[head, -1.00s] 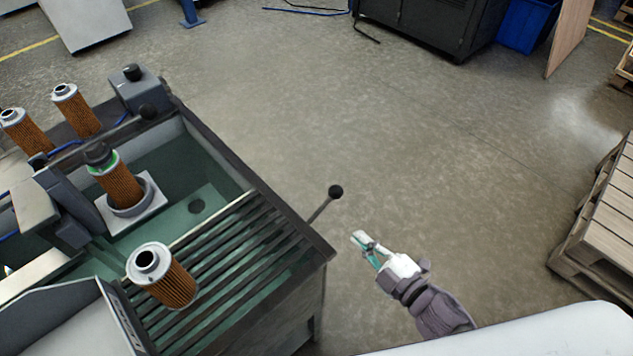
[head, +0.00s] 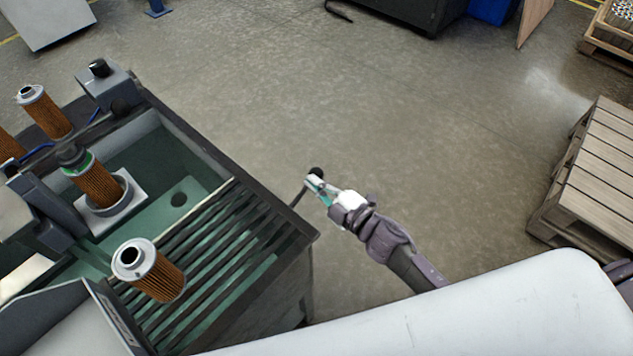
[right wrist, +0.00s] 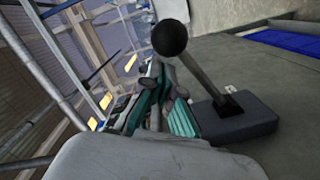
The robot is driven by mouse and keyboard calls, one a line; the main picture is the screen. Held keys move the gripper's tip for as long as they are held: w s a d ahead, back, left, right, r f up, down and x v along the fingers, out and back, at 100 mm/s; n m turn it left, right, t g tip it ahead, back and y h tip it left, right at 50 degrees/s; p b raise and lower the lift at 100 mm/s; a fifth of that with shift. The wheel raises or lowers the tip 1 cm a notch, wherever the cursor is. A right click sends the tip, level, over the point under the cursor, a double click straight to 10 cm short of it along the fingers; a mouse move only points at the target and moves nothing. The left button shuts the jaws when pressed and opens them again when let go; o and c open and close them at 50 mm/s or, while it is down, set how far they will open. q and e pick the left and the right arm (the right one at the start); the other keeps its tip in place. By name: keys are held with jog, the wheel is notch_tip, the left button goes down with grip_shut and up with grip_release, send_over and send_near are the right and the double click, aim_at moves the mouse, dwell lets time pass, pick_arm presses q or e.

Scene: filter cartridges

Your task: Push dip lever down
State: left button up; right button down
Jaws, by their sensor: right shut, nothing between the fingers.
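The dip lever (head: 298,197) is a thin dark rod with a round black knob, standing out from the right side of the green wash tank (head: 222,168). In the right wrist view the black knob (right wrist: 169,37) is close, and its rod runs down to a dark grey base block. My right gripper (head: 315,185) is shut and empty, with its fingertips right at the knob. In the right wrist view my right gripper's fingers (right wrist: 160,82) overlap the lever area; I cannot tell whether they touch it. My left gripper is not in view.
An orange filter cartridge (head: 98,185) with a green ring sits upright in a white holder in the tank. Another cartridge (head: 155,277) stands on the slatted rack (head: 225,250). A wooden pallet stack (head: 590,180) stands at the right.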

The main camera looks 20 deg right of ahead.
jog(key=shift+w+d+f, duration=0.15)
jog(key=shift+f, duration=0.05)
dwell(0.4)
